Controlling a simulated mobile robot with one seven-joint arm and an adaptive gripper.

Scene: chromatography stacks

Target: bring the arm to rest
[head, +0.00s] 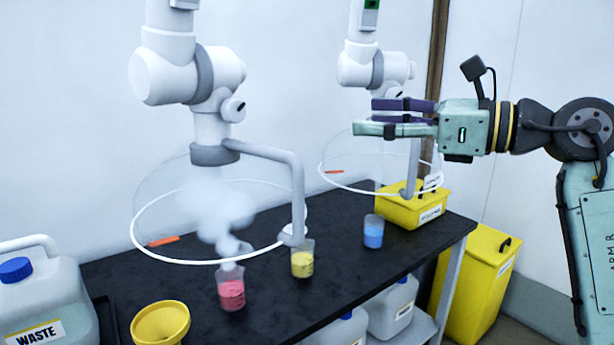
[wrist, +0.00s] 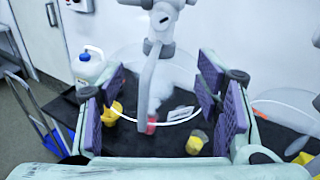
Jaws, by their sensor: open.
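My gripper (head: 362,117) is open and empty at the right in the head view, held in the air above the right part of the black bench (head: 280,318). My arm is bent at the right side of the head view. The gripper is close in the picture to the right clear hood (head: 350,187); I cannot tell whether they touch.
Beakers of pink (head: 231,290), yellow (head: 302,260) and blue liquid (head: 373,232) stand on the bench. White vapour rises over the pink one beneath the left hood (head: 140,240). A waste jug (head: 45,290), yellow funnel (head: 160,325) and yellow bins (head: 412,210) stand around.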

